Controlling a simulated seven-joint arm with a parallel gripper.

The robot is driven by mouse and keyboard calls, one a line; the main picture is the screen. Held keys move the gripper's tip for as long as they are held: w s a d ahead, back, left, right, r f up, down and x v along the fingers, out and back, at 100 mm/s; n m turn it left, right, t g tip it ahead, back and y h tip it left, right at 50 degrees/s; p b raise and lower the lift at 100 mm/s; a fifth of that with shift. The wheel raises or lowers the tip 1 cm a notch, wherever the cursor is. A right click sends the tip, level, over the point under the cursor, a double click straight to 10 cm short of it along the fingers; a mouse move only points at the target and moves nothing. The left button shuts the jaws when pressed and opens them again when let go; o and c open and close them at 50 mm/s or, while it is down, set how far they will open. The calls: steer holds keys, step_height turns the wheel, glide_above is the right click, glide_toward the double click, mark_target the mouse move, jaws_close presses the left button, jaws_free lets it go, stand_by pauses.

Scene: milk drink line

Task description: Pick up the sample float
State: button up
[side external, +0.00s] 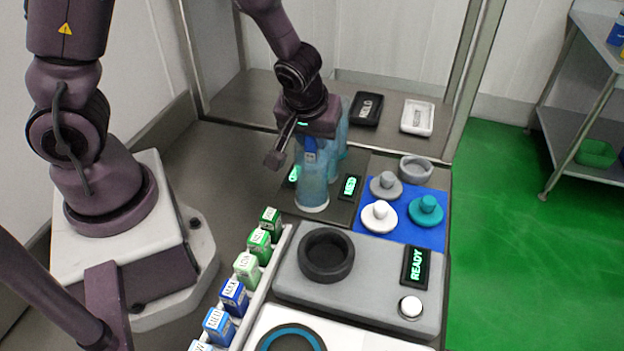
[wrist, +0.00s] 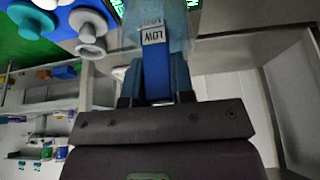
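My gripper (side external: 309,140) points down over a translucent blue cylinder (side external: 312,188) on the dark station plate. Its fingers (wrist: 158,90) stand on both sides of a blue piece (wrist: 156,72) with a white tag reading LOW, and look shut on it. The blue piece also shows in the side view (side external: 310,147), at the cylinder's mouth. Its lower part sits inside or behind the clear wall; I cannot tell how deep. No label names the sample float, but this tagged piece may be it.
More translucent cylinders (side external: 342,125) stand just behind. Grey, white (side external: 379,217) and teal (side external: 426,210) knobbed discs sit on a blue mat (side external: 402,236) to the right. Several small cartons (side external: 247,267) line a rail in front. Black (side external: 367,109) and white (side external: 417,117) trays lie behind.

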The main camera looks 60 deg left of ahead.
jaws_close()
steer(key=shift+r, duration=0.1)
step_height(320, 180, up, 17)
steer(key=w+a+f, duration=0.3)
steer(key=w+a, duration=0.3)
step_height(320, 180, down, 14)
steer(key=shift+s+d+r, duration=0.15)
steer(key=shift+s, duration=0.05)
stand_by(1.4)
stand_by(0.4)
